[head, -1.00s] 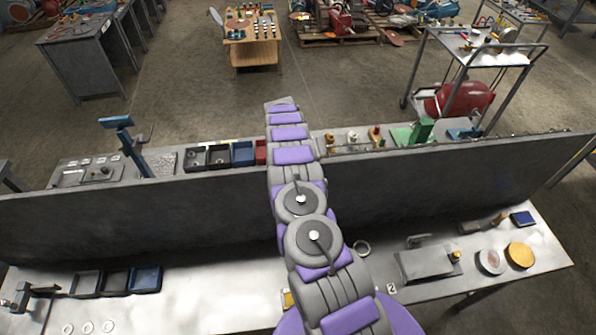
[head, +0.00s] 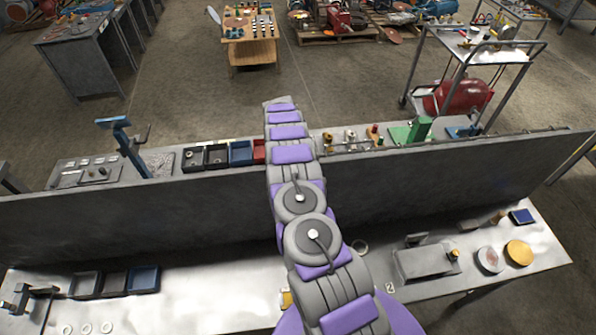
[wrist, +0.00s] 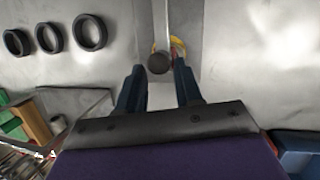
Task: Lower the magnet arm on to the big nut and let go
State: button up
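My gripper (wrist: 160,72) shows in the wrist view with its two dark fingers apart. A dark round knob (wrist: 158,64) sits at the fingertips, in line with the gap, and no finger visibly presses on it. A grey bar (wrist: 160,15) runs up from the knob over a grey plate; it may be the magnet arm. A yellow and red curved piece (wrist: 178,48) shows beside the knob, partly hidden. Three dark rings (wrist: 90,32) lie to the left, the rightmost looking largest. I cannot tell which thing is the big nut. The head view does not show my gripper.
In the head view, a grey upright panel (head: 450,170) runs across the bench. Bins (head: 215,157), a blue stand (head: 125,145) and a green fixture (head: 412,132) stand behind it. In the wrist view, green and blue objects (wrist: 300,150) flank the gripper's base.

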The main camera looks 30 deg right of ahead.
jog(key=p+v, duration=0.2)
jog(key=v, duration=1.5)
jog(key=shift+r, duration=0.15)
